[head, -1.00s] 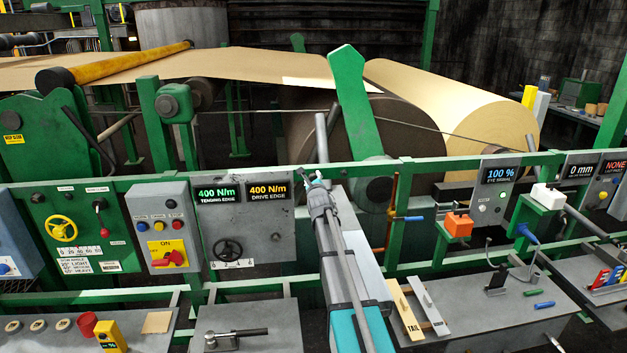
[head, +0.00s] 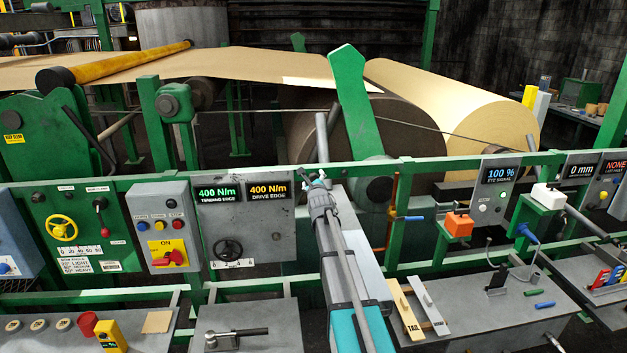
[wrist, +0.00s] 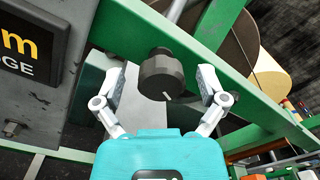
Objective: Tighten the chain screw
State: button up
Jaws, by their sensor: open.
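In the wrist view a dark, faceted screw head (wrist: 161,76) with a pale mark on its lower edge stands out from the green rail; I take it to be the chain screw. My gripper (wrist: 166,92) is open, with one finger on each side of the screw head. A gap shows to the left finger; the right finger is close, and I cannot tell whether it touches. In the head view my gripper (head: 319,181) is at the green rail right of the tension panel, and the screw cannot be made out there.
The grey tension panel (head: 246,222), reading 400 N/m twice, stands just left of my gripper. A green rail (head: 440,163) runs behind it. An orange upright pipe (head: 391,216) with a blue handle and an orange box (head: 458,224) are to the right.

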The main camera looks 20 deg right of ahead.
jog(key=v, duration=1.1)
jog(key=shift+s, duration=0.4)
jog(key=shift+a+f, duration=0.1)
jog(key=shift+a, duration=0.05)
jog(key=s+a+f+n+g+y+b, duration=0.1)
jog(key=s+a+f+n+g+b, duration=0.1)
jog(key=s+a+f+n+g, duration=0.5)
jog(key=s+a+f+n+g+y+b, duration=0.25)
jog(key=s+a+f+n, duration=0.2)
jog(key=f+n, duration=0.5)
jog(key=s+a+f+n+g+y+b, duration=0.1)
jog(key=s+a+f+n+g, duration=0.3)
jog(key=s, duration=0.5)
jog(key=s+a+f+n+g+b, duration=0.2)
jog(key=s+a+f+n, duration=0.4)
jog(key=s+n, duration=0.3)
jog(key=shift+a+n+g+y+b, duration=0.35)
jog(key=shift+a+n+g, duration=0.55)
jog(key=shift+n, duration=0.25)
